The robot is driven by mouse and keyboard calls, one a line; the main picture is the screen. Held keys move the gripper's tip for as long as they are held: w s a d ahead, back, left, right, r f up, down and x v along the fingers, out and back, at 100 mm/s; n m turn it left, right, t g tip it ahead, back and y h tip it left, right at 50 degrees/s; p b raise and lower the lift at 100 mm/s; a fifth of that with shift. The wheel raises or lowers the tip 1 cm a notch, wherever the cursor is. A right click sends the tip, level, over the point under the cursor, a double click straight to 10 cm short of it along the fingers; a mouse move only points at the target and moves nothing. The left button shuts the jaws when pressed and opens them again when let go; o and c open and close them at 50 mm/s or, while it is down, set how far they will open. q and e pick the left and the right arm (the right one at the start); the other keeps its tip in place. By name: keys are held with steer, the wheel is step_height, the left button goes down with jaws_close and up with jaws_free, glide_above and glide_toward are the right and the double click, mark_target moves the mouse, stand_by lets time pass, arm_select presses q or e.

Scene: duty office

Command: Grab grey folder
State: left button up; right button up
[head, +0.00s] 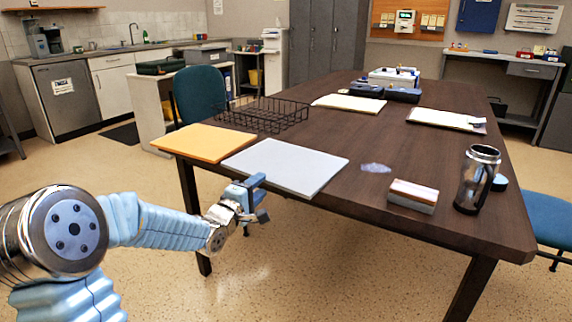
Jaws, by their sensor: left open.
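The grey folder (288,165) lies flat on the brown table, close to its near left edge. An orange folder (203,143) lies just to its left. My left gripper (262,198) is open and empty beside the grey folder's near edge, in front of the table's edge. From this view I cannot tell whether a finger touches the folder. My right gripper is out of view.
On the table (338,205), a black wire basket (265,114) stands behind the folders. A small box (413,195) and a metal mug (477,178) stand at the right. A clear crumpled item (376,168) lies between. A teal chair (200,93) stands at the left.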

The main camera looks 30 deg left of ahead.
mark_target(266, 181)
arm_select(q)
steer(key=w, duration=0.4)
steer(key=shift+d+f, duration=0.1)
steer(key=shift+d, duration=0.05)
steer(key=shift+s, duration=0.1)
jaws_close()
